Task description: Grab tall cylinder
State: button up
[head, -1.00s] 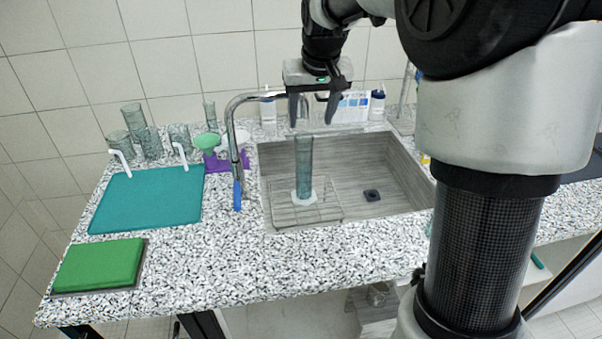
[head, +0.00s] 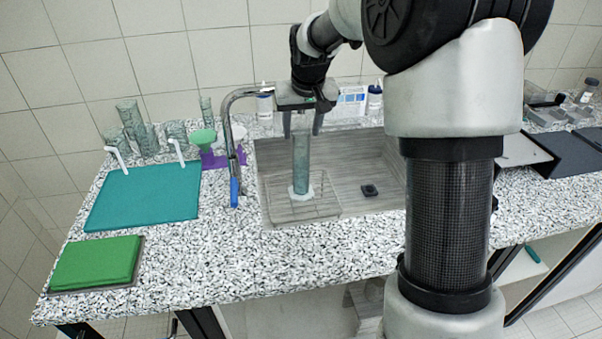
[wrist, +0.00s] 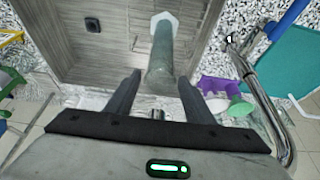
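The tall cylinder (head: 301,165) is greenish glass with a pale hexagonal base. My gripper is open and empty. I cannot tell whether the rim is fully between the fingers.
A curved faucet (head: 227,130) with a blue handle stands just left of the cylinder. The sink (head: 365,205) is otherwise bare around its drain. A teal mat (head: 140,197), a green pad (head: 95,262), several glass vessels (head: 145,138) and a green funnel (head: 202,139) lie left.

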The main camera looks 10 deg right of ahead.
grip_shut()
jog(key=shift+r, duration=0.25)
